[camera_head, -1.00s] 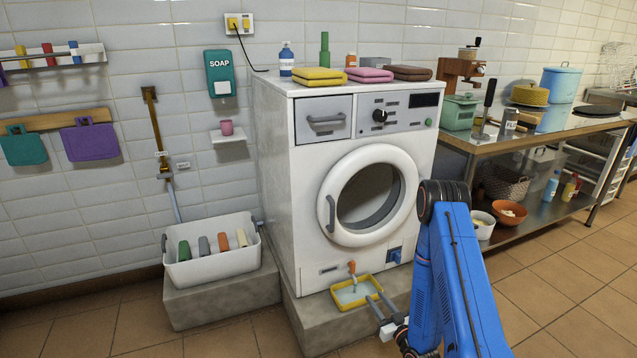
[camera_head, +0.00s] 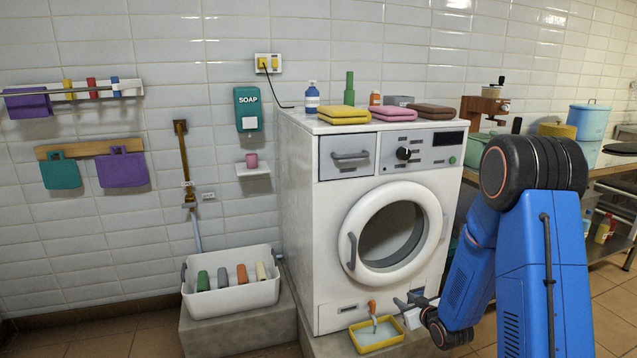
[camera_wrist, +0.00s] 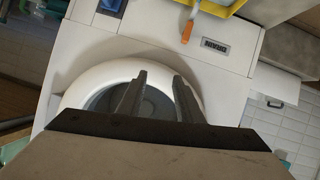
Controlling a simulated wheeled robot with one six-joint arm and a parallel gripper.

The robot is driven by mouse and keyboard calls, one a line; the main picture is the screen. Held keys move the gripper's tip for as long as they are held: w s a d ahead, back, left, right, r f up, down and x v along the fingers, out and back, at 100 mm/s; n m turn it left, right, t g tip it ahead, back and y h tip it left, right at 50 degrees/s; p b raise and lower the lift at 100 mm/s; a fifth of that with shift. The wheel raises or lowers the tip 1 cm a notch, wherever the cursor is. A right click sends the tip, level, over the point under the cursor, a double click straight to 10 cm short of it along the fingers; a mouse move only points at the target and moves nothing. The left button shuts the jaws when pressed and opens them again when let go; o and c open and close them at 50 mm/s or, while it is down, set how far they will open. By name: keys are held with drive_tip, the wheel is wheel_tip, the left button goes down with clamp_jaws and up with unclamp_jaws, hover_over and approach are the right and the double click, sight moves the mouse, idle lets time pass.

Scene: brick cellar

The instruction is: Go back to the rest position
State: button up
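My gripper (camera_head: 403,303) is in front of the lower right of the white washing machine (camera_head: 335,240), just right of the orange drain tap (camera_head: 373,307) and the yellow tray (camera_head: 356,347). In the wrist view my gripper (camera_wrist: 160,78) shows two grey fingers apart with nothing between them. Behind them, upside down, are the machine's round door (camera_wrist: 82,88), the DRAIN label (camera_wrist: 216,47), the orange tap (camera_wrist: 187,31) and part of the yellow tray (camera_wrist: 222,9). The door looks shut. My blue arm hides part of the bench at the right.
A white bin (camera_head: 232,298) with several coloured-handled items stands on a plinth left of the machine. Folded cloths (camera_head: 343,115) and bottles sit on top of the machine. A bench (camera_head: 615,168) with pots is at the right.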

drive_tip(key=s+d+r+m+g+h, duration=0.2)
drive_tip(key=s+r+m+g+h, duration=0.15)
drive_tip(key=s+r, duration=1.3)
drive_tip(key=s+a+r+g, duration=0.1)
drive_tip(key=s+r, duration=0.2)
drive_tip(key=s, duration=0.6)
drive_tip(key=s+r+g, duration=0.2)
drive_tip(key=s+r, duration=0.1)
drive_tip(key=s, duration=0.6)
drive_tip(key=s+a+r+m+g, duration=0.1)
drive_tip(key=s+r, duration=0.2)
drive_tip(key=s, duration=0.7)
drive_tip(key=shift+a+g+y, duration=0.3)
drive_tip(key=shift+g+y, duration=0.05)
